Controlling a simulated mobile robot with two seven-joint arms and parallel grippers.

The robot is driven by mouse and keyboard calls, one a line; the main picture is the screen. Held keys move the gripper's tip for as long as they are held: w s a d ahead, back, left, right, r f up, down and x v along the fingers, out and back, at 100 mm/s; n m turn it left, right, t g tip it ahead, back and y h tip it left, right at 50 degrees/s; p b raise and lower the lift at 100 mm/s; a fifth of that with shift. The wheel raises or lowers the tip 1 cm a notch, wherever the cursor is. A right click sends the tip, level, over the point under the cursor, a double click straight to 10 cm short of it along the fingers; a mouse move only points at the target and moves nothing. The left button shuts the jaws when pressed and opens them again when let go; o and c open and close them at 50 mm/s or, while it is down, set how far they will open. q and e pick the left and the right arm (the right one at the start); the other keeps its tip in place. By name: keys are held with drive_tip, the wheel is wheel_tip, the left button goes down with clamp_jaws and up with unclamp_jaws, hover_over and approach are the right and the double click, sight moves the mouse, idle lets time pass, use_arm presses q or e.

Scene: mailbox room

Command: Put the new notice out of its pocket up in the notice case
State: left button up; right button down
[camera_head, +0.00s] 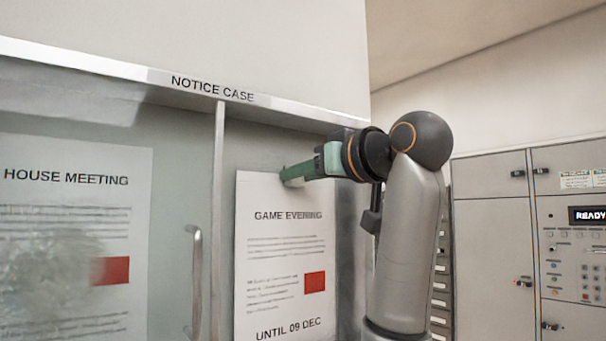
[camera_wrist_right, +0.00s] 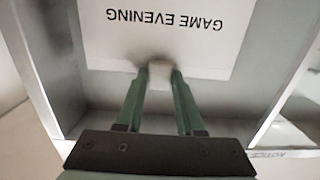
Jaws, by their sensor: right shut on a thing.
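The GAME EVENING notice (camera_head: 285,230) is a white sheet with a red block and "UNTIL 09 DEC" at its foot. It hangs upright in the right half of the notice case (camera_head: 165,75); it also shows upside down in the right wrist view (camera_wrist_right: 100,40). My right gripper (camera_head: 286,178) is at the notice's top edge. In the right wrist view its green fingers (camera_wrist_right: 158,72) are shut on a small pale piece (camera_wrist_right: 160,72) there; I cannot tell whether this is part of the sheet. My left gripper and any pocket are not in view.
A HOUSE MEETING notice (camera_head: 75,240) hangs behind glass in the left half. A metal handle (camera_head: 195,283) stands by the middle upright (camera_head: 218,150). Grey cabinets (camera_head: 492,240) with a READY display stand at the right.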

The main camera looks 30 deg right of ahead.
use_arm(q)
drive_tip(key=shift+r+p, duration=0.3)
use_arm(e)
drive_tip(key=shift+w, duration=0.65)
drive_tip(key=shift+s, duration=0.1)
drive_tip(key=c, duration=0.7)
unclamp_jaws()
drive_tip(key=shift+s, duration=0.1)
drive_tip(key=shift+o, duration=1.2)
use_arm(q)
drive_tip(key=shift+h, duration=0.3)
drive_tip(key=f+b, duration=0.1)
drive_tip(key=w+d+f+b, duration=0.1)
drive_tip(key=b, duration=0.1)
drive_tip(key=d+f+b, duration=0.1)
drive_tip(key=b, duration=0.1)
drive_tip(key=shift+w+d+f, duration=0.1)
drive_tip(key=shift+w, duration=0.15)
use_arm(e)
drive_tip(key=s, duration=1.2)
drive_tip(key=shift+s+d+r, duration=0.15)
drive_tip(key=shift+d+r, duration=0.25)
drive_tip(key=shift+d, duration=0.05)
